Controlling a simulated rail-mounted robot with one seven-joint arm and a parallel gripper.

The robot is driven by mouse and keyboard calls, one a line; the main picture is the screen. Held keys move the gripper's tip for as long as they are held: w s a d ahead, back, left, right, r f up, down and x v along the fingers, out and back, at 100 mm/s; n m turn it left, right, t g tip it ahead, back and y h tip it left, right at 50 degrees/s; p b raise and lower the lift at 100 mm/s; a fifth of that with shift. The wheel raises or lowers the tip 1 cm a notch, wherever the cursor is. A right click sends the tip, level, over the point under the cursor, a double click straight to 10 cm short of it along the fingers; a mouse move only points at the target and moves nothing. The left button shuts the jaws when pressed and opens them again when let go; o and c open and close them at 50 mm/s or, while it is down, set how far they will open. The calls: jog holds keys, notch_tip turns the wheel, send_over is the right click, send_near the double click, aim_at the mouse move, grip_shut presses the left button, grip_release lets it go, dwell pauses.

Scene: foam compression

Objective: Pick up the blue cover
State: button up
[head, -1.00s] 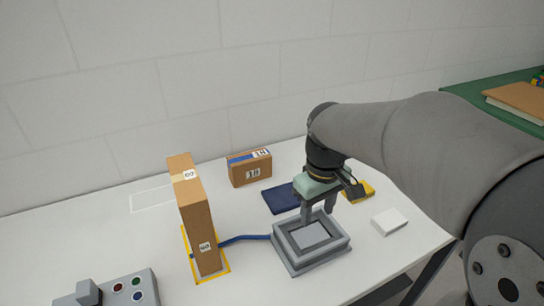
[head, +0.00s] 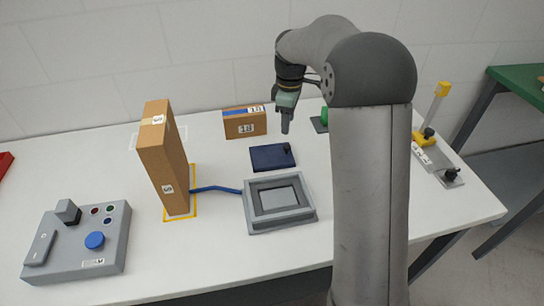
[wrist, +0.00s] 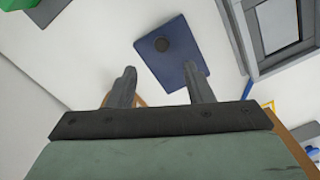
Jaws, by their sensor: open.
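My gripper (head: 285,130) points down above the table, near the back right of the cover. My gripper (wrist: 160,75) is open, with nothing between its fingers. The right finger overlaps the cover's near edge in the wrist view; I see no contact.
The grey frame (head: 251,210) stands in front of the cover, with a blue hose (head: 216,189) running left to the tall cardboard box (head: 160,165). A small box (head: 245,123) stands behind the cover. A control panel (head: 110,251) is at front left. My arm hides part of the right side.

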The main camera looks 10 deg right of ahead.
aim_at(287, 146)
notch_tip(287, 146, down, 9)
jog(key=shift+s+r+p, duration=0.15)
jog(key=shift+r+p, duration=0.05)
jog(key=shift+p, duration=0.1)
grip_shut()
